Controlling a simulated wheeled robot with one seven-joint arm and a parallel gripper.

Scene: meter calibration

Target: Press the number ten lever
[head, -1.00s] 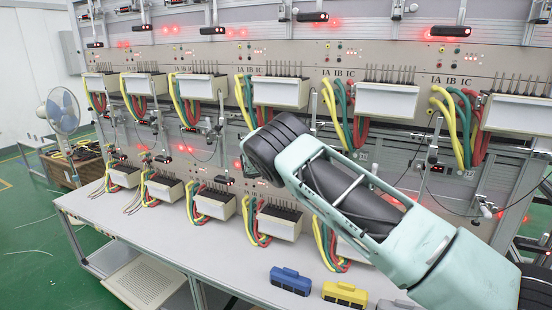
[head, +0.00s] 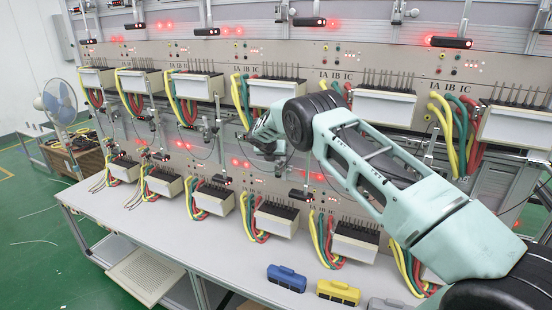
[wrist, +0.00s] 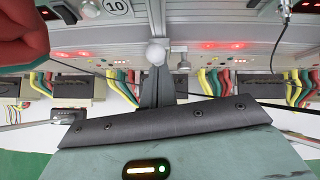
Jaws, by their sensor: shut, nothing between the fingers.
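The number ten label (wrist: 116,6) is a round white plate at the top of the wrist view. Just right of it hangs a grey lever with a white ball knob (wrist: 156,54) at its lower end. My gripper (wrist: 156,75) is shut and empty, and its dark fingers point at the knob. The knob overlaps the fingertips in the picture; I cannot tell whether they touch. In the head view my gripper (head: 262,142) is in front of the meter rack, between the upper and lower rows, and the number ten lever cannot be made out there.
White terminal boxes (head: 386,104) with yellow, green and red cables line the rack in two rows. A thick red cable (wrist: 22,35) is close at the wrist view's upper left. Blue (head: 287,278) and yellow (head: 338,292) blocks lie on the bench (head: 180,238). A fan (head: 60,104) stands left.

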